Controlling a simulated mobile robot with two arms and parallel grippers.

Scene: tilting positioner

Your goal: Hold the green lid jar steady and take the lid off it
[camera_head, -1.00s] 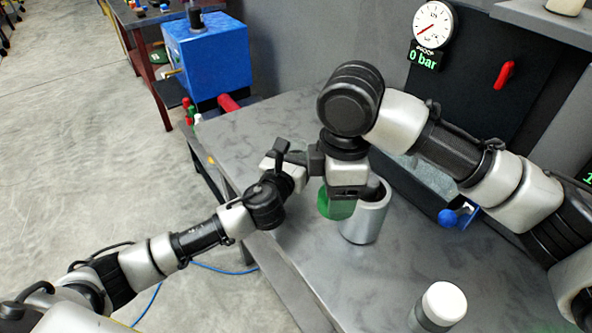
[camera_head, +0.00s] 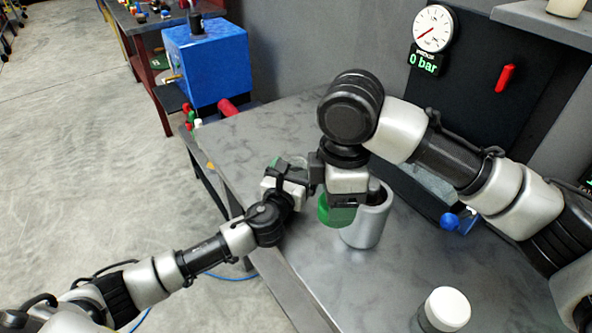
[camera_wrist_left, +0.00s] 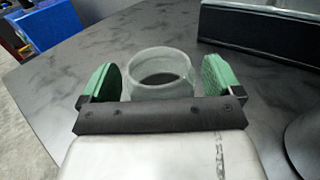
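The jar (camera_wrist_left: 160,85) is pale and translucent, and its round mouth is open with no lid on it. The gripper looks shut on the lid, though the fingertips are mostly hidden.
A silver open cylinder (camera_head: 368,225) stands on the grey table (camera_head: 385,285) right beside the lid. A white-capped jar (camera_head: 447,308) stands at the front right. A black panel with a gauge (camera_head: 433,28) is behind. A blue box (camera_head: 206,62) stands back left.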

